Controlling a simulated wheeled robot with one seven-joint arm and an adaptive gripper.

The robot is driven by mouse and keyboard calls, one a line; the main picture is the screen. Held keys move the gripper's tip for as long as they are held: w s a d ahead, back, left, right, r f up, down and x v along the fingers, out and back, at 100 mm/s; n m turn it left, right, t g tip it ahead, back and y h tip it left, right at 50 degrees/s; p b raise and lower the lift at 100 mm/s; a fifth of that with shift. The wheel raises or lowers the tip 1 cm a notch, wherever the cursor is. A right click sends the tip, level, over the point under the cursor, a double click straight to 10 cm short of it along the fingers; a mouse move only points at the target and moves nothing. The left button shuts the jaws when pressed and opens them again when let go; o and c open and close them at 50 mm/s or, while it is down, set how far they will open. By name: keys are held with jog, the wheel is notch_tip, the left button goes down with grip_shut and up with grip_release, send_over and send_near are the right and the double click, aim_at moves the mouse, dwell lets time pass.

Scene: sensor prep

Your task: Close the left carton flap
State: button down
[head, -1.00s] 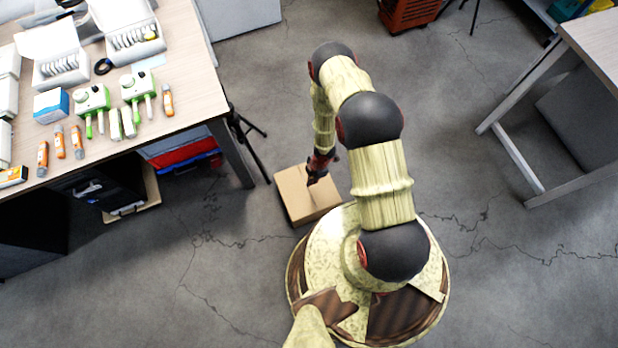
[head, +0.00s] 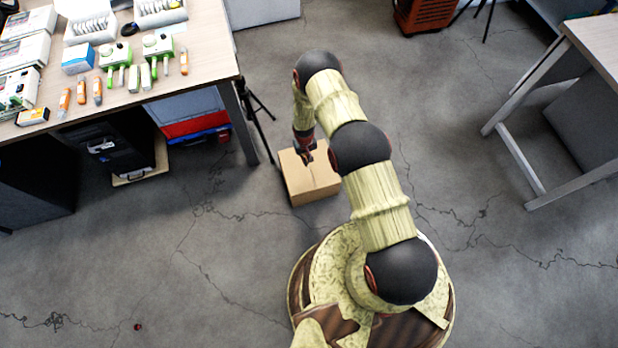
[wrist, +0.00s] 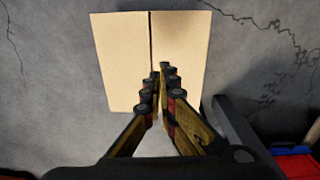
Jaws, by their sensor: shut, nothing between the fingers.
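A brown cardboard carton (head: 311,182) stands on the grey floor, in front of my base and right of the workbench. In the wrist view its top shows two flaps lying about flat, a left flap (wrist: 122,60) and a right flap (wrist: 183,50), with a narrow dark seam between them. My gripper (head: 306,158) is over the carton's top. In the wrist view my gripper (wrist: 158,72) is shut and empty, its fingertips over the seam near the middle. Whether the fingertips touch the cardboard I cannot tell. The fingers hide the near part of the seam.
A workbench (head: 205,60) with green devices and orange tubes stands left, with a red and blue crate (head: 195,125) below. A black tripod (head: 257,115) stands close beside the carton. Another table (head: 600,50) is at the right. Open floor lies around my base.

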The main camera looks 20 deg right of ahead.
aim_at(307, 175)
jog(key=f+b, duration=0.6)
jog(key=f, duration=0.8)
jog(key=shift+d, duration=0.2)
